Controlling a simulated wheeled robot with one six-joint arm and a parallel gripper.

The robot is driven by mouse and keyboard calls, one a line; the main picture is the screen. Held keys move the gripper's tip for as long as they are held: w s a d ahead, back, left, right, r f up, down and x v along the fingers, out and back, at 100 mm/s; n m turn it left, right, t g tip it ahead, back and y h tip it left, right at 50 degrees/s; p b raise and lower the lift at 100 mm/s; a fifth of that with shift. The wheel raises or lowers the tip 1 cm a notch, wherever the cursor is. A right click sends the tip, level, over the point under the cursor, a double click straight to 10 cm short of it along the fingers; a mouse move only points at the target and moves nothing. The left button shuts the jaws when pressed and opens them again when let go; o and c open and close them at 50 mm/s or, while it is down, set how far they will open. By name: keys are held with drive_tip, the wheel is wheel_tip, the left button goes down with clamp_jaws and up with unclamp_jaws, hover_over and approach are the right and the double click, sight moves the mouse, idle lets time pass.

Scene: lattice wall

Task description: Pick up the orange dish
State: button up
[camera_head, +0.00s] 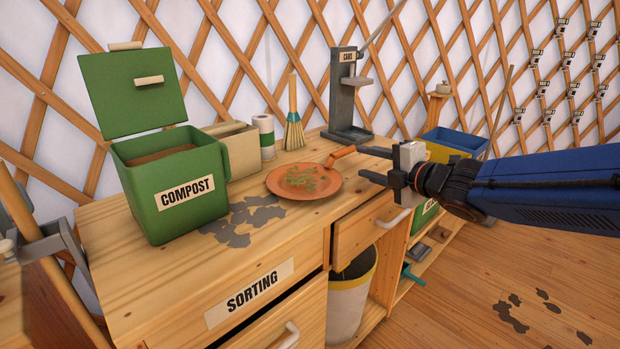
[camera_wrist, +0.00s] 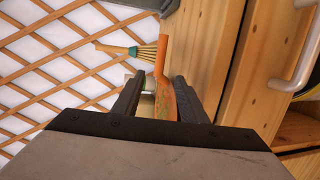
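The orange dish (camera_head: 318,194) is a shallow round plate with green scraps on it and a raised handle (camera_head: 342,154) at its right. It rests on the wooden counter near the front edge. My gripper (camera_head: 361,163) is open just right of the dish, its fingers pointing left towards the handle. In the wrist view the dish (camera_wrist: 165,98) shows nearly edge-on between the two open fingers, with its handle (camera_wrist: 166,52) beyond the fingertips. I see no finger closed on it. Part of the dish is hidden by my gripper in the wrist view.
The green COMPOST bin (camera_head: 180,196), lid open, stands left. Behind the dish are a paper roll (camera_head: 265,135), a brush (camera_head: 293,128) and a grey stand (camera_head: 346,95). A drawer (camera_head: 362,232) juts out below. Grey patches (camera_head: 240,222) lie on the counter.

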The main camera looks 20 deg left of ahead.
sight(341, 155)
drive_tip(key=shift+x, duration=4.75)
clamp_jaws()
